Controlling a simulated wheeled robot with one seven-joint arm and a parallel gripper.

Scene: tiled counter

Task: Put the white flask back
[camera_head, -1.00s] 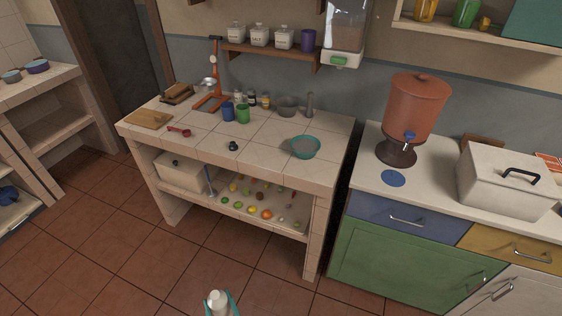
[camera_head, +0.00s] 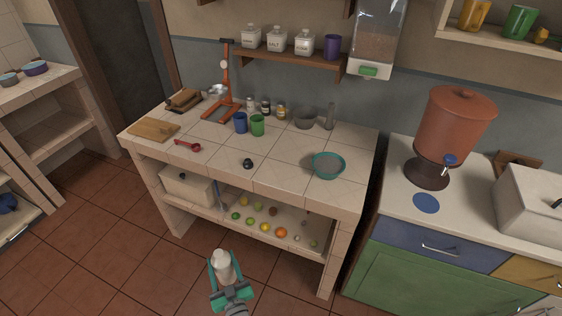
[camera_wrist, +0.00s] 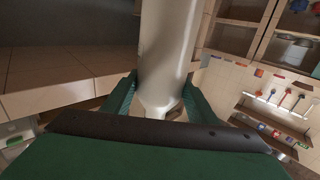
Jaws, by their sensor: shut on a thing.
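The white flask (camera_head: 224,260) is upright between the teal fingers of my gripper (camera_head: 226,272), low in the head view, in front of the tiled counter (camera_head: 290,178). In the wrist view the flask (camera_wrist: 166,50) fills the upper middle, with my gripper (camera_wrist: 160,105) shut on it from both sides. The flask is clear of the counter, over the floor side. Its lower part is partly hidden by the fingers in the head view.
On the counter are a teal-rimmed sieve (camera_head: 328,165), a small black object (camera_head: 248,163), a green cup (camera_head: 257,125), a blue cup (camera_head: 241,122), a red scoop (camera_head: 188,145) and a cutting board (camera_head: 154,129). The middle and front of the top are mostly free. Fruit lies on the lower shelf.

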